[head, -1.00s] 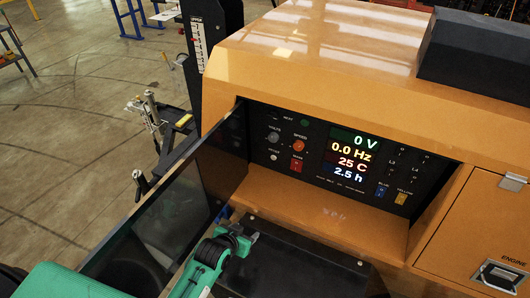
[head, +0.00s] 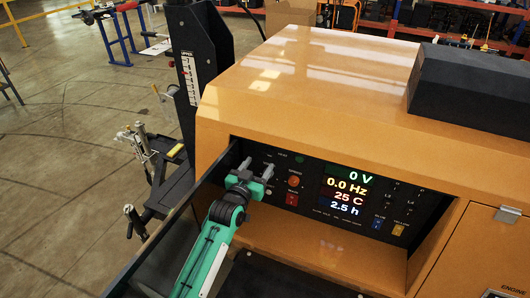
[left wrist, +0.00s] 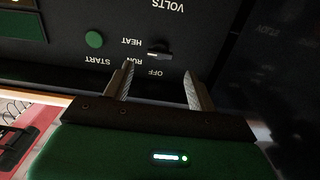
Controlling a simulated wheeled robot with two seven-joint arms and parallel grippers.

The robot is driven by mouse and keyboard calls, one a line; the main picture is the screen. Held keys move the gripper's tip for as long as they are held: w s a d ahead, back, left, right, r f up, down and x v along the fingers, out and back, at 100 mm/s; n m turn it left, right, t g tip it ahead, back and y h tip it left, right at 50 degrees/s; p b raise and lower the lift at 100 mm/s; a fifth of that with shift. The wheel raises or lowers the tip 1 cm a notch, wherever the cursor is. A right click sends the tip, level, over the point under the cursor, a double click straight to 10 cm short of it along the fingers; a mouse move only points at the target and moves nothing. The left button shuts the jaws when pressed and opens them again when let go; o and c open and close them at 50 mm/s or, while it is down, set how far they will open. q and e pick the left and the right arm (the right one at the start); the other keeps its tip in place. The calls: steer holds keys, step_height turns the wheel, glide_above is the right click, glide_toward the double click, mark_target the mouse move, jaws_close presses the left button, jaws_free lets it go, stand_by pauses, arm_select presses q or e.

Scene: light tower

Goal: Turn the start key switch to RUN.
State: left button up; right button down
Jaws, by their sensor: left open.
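The start key switch (left wrist: 160,53) shows in the left wrist view as a small dark switch with a pale bar lying nearly sideways. The upside-down labels HEAT, RUN, OFF and START surround it; which one it points to I cannot tell. My left gripper (left wrist: 158,70) is open and empty, its two fingers on either side of the switch's lower area in the picture. No grip on the switch shows. In the head view my left gripper (head: 257,168) is at the left part of the black control panel (head: 311,207), and the switch is too small or covered. My right gripper is not in view.
A green lamp (left wrist: 94,39) sits beside the switch. The lit display (head: 347,189) reads 0 V and 0.0 Hz. An open dark door (head: 178,223) stands left of the panel, close to my left arm. An orange knob (head: 294,181) and red switch (head: 291,199) lie right of the gripper.

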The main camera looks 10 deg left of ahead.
mark_target(266, 154)
arm_select(q)
steer(key=w, duration=0.3)
steer(key=w+d+p, duration=0.1)
steer(key=w, duration=0.1)
steer(key=shift+w+d, duration=0.1)
steer(key=shift+w, duration=0.3)
steer(key=c, duration=1)
